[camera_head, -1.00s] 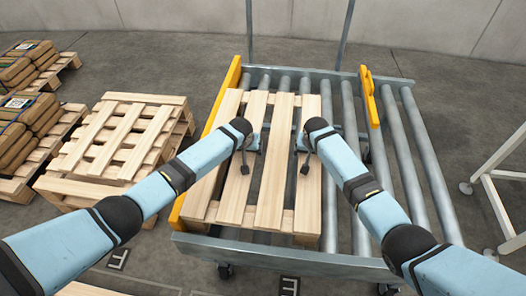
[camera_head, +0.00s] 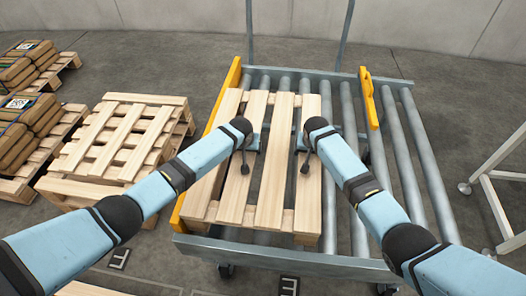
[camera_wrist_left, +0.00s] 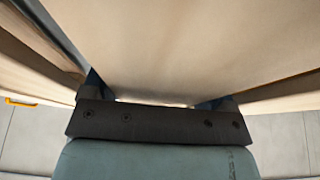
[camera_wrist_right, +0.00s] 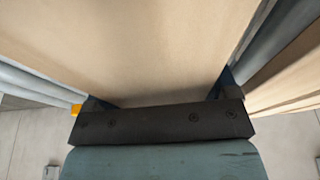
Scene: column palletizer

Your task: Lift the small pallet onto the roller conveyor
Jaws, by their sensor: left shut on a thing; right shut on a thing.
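The small pallet (camera_head: 270,205) is pale wood with long slats. It lies over the left part of the roller conveyor (camera_head: 345,205), close to the yellow side guide at left. My left gripper (camera_head: 244,148) is shut on a slat left of the middle; that slat fills much of the left wrist view (camera_wrist_left: 180,45). My right gripper (camera_head: 306,150) is shut on the right-hand slat, which fills the right wrist view (camera_wrist_right: 150,50). Whether the pallet's underside touches the rollers is hidden. The fingertips are mostly hidden by the slats and my wrists.
A yellow guide (camera_head: 369,97) stands at the conveyor's far right. Stacked empty pallets (camera_head: 120,140) are on the floor at left, with loaded pallets of brown sacks (camera_head: 25,130) beyond. A white frame (camera_head: 495,195) stands at right. Rollers right of the pallet are bare.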

